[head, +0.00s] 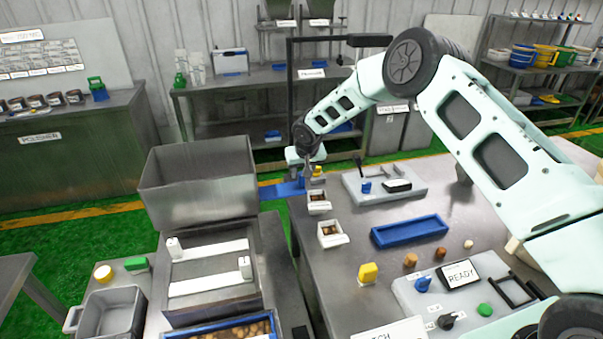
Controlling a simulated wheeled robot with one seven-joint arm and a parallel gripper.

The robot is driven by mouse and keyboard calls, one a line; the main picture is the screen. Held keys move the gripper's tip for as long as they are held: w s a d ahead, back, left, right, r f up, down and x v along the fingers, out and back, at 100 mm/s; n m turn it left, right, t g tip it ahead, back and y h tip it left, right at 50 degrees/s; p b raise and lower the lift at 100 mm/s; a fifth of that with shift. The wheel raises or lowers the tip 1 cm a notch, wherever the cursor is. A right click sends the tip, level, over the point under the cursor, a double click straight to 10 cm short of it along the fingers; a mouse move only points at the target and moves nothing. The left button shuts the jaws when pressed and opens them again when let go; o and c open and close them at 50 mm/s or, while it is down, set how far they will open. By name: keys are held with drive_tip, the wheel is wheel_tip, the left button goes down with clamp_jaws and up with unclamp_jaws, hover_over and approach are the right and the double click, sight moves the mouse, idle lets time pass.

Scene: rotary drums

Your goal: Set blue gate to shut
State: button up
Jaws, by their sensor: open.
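A flat blue piece (282,190), which looks like the blue gate, lies at the far left edge of the main table, just right of the large grey metal bin (200,180). Whether it stands open or shut I cannot tell at this size. My arm reaches from the right over the table, and my gripper (307,182) points down beside the right end of the blue piece. The gripper looks open. A small blue part (301,183) and a yellow part (317,171) show close to the fingers. Whether the fingers touch any of them is too small to tell.
White boxes with brown contents (331,234) sit below my gripper. Right of them are a blue tray (409,231) and a grey panel with a lever (385,185). A black post (291,90) rises behind my gripper.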

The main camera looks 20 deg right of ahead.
sight(301, 177)
drive_tip(key=shift+p+x, duration=0.45)
drive_tip(key=shift+x, duration=1.45)
clamp_jaws()
